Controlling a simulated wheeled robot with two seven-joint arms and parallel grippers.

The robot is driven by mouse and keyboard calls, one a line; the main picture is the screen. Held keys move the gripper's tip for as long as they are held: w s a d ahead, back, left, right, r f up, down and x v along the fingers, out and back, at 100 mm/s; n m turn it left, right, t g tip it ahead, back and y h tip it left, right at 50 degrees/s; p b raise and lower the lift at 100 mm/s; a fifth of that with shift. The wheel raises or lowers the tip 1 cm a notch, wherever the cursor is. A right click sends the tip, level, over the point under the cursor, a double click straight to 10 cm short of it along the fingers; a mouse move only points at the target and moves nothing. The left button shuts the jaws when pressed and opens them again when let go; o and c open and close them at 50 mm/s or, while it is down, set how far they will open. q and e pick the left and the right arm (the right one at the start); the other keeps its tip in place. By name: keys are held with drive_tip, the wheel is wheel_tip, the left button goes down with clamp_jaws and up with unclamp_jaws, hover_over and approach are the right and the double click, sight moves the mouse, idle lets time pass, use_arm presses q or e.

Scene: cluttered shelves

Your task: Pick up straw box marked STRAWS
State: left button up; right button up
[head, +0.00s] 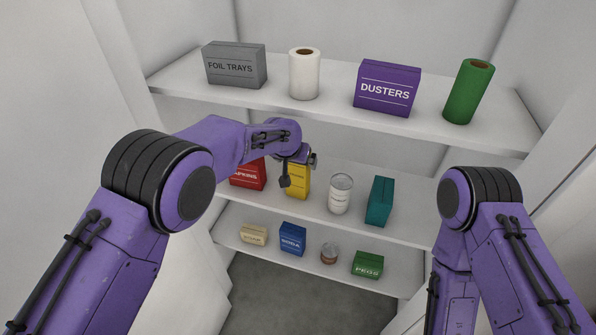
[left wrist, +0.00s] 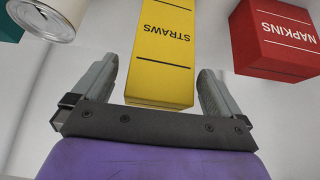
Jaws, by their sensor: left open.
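The yellow straw box (head: 297,181) stands on the middle shelf, partly hidden behind my left gripper in the head view. In the left wrist view the yellow box (left wrist: 164,60) shows the word STRAWS, upside down in the picture. My left gripper (left wrist: 157,82) is open, with one finger on each side of the box's near end. Gaps show between the fingers and the box. In the head view my left gripper (head: 298,172) is in front of the box. My right arm is at the right of the head view, but its gripper is not seen.
A red napkins box (head: 248,174) stands close left of the straw box; a white can (head: 340,194) and a teal box (head: 380,201) stand to the right. The upper shelf (head: 335,115) is above my left gripper. Several small items stand on the lower shelf (head: 345,273).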

use_arm(q)
drive_tip(key=shift+p+x, duration=0.3)
drive_tip(key=shift+x, duration=1.6)
drive_tip(key=shift+w+r, duration=0.1)
drive_tip(key=shift+r, duration=0.1)
drive_tip(key=c, duration=1)
